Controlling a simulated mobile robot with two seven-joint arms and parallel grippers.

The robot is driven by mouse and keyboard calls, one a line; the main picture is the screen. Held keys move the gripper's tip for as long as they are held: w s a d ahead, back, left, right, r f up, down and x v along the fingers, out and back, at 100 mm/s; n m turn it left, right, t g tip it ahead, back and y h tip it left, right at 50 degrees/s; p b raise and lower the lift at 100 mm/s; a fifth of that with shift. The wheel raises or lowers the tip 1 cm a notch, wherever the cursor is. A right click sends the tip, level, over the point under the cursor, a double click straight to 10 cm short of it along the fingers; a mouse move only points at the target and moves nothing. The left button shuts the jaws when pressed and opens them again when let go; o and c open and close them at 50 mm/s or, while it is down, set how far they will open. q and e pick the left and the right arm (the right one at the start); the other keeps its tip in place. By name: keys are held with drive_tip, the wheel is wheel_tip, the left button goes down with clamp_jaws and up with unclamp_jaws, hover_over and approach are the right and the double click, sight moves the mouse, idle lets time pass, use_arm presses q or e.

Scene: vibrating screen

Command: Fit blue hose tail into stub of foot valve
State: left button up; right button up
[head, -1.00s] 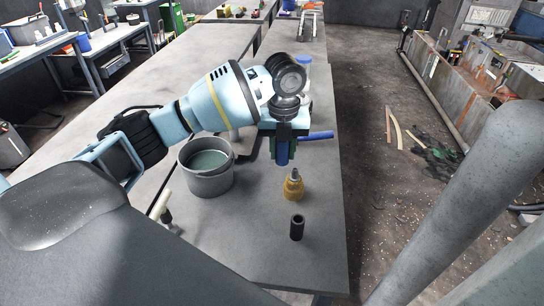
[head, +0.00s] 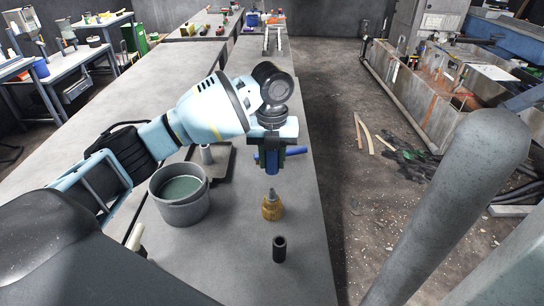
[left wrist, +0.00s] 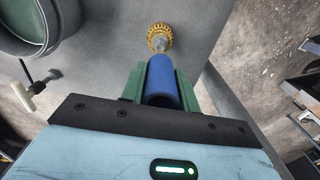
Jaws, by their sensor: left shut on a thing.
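My left gripper (head: 271,163) is shut on the blue hose tail (head: 271,162), above the bench. My right gripper is out of view.
A grey bucket (head: 180,207) stands left of the valve. A short black tube (head: 279,249) stands upright in front of it. The grey bench (head: 230,255) ends at a right edge close to the valve. A dark tray (head: 222,170) lies behind the bucket.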

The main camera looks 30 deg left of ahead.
use_arm(q)
hover_over(272, 189)
drive_tip(key=shift+f+b, duration=0.4)
drive_tip(key=shift+f, duration=2.35)
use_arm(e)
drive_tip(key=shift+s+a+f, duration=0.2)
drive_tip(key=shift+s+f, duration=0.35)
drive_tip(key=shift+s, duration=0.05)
use_arm(q)
drive_tip(key=shift+p, duration=0.3)
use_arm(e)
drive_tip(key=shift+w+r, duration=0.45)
use_arm(q)
drive_tip(key=shift+f+b, duration=0.4)
drive_tip(key=shift+f, duration=1.7)
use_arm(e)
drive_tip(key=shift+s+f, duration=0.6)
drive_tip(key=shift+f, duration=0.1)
use_arm(q)
drive_tip(key=o, duration=1)
drive_tip(key=shift+o, duration=0.2)
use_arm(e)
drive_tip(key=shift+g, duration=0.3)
